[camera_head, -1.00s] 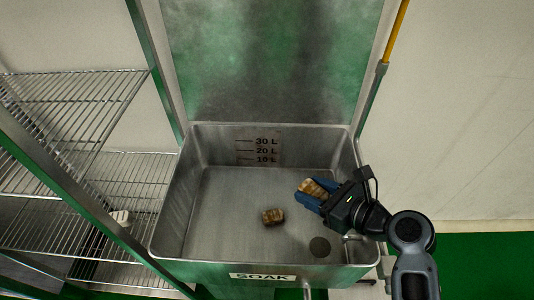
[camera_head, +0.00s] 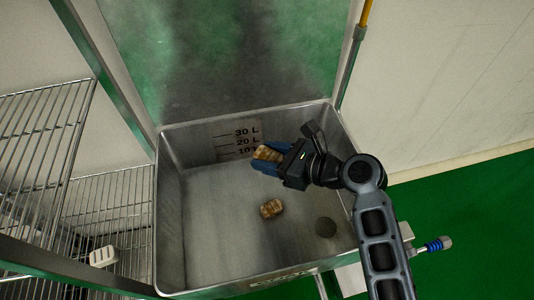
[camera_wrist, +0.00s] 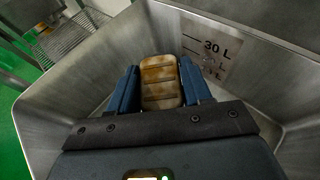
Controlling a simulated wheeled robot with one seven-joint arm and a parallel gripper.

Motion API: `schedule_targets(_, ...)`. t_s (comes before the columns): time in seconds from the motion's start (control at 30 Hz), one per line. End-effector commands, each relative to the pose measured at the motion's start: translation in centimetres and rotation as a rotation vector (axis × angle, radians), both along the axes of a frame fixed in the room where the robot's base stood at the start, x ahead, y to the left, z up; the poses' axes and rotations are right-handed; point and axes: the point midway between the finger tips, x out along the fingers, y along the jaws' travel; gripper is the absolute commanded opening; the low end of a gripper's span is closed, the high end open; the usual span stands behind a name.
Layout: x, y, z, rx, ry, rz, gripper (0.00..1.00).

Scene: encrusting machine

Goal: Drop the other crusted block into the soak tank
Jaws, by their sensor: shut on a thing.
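My gripper (camera_head: 268,162) has blue fingers and is shut on a brown crusted block (camera_head: 267,153). It holds the block over the inside of the steel soak tank (camera_head: 172,215), toward the back wall with the litre marks. In the wrist view the held block (camera_wrist: 160,80) sits between both blue fingers, with the tank wall around it. Another crusted block (camera_head: 271,208) lies on the tank floor, below and apart from my gripper. The tank looks dry, with a dark round drain (camera_head: 326,227) in its floor.
Wire shelves (camera_head: 40,135) stand left of the tank, with a small pale object (camera_head: 103,256) on the lower one. A valve with a blue end (camera_head: 437,245) sticks out at the right.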

Motion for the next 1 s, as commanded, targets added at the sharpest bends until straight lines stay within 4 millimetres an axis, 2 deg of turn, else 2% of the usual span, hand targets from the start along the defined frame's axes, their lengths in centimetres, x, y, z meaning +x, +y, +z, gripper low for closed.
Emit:
schedule_targets(0.03, 0.0, 0.0, -0.9, 0.000, -0.001, 0.000, 0.16)
schedule_targets(0.4, 0.0, 0.0, -4.4, 0.001, -0.001, 0.001, 0.16)
schedule_targets(0.87, 0.0, 0.0, -4.8, 0.001, 0.000, 0.000, 0.16)
schedule_targets(0.9, 0.0, 0.0, -4.8, 0.001, 0.000, 0.000, 0.50)
schedule_targets(1.0, 0.0, 0.0, -4.8, 0.001, 0.000, 0.000, 0.60)
